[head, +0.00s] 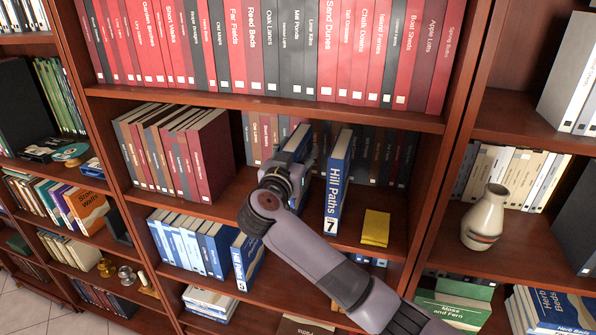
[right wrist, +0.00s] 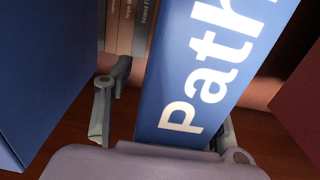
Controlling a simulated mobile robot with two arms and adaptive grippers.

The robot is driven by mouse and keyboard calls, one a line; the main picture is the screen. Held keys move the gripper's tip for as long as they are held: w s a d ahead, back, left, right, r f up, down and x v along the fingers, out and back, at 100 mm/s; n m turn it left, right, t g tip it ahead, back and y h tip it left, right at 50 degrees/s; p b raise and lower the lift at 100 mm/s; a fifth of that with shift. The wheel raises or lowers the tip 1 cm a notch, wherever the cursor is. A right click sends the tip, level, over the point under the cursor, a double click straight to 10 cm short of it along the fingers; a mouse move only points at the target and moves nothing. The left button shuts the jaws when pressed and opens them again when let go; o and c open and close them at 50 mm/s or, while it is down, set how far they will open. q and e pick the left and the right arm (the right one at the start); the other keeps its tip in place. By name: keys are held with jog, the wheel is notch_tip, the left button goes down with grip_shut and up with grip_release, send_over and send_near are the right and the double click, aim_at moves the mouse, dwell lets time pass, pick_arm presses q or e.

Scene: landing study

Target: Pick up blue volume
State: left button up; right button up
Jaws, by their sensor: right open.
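A blue volume (head: 296,143) stands on the middle shelf, partly hidden behind my right gripper (head: 292,163) in the head view. In the right wrist view its blue spine (right wrist: 205,75) with white letters "Path" lies between my two open fingers, one on each side. Whether the fingers touch it I cannot tell. A second blue volume (head: 339,180), marked "Hill Paths" and 7, stands just right of the gripper in the head view. The blue cover (right wrist: 45,70) at the left of the wrist view seems to be this one. My left gripper is not in view.
Dark red volumes (head: 208,155) stand left on the same shelf. A back row of books (head: 385,160) fills the shelf behind. A vase (head: 486,218) stands in the right bay. The shelf above (head: 260,103) is close overhead.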

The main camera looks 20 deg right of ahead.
jog(key=shift+a, duration=0.15)
jog(key=shift+c, duration=0.6)
grip_shut()
jog(key=shift+r, duration=0.15)
dwell(0.4)
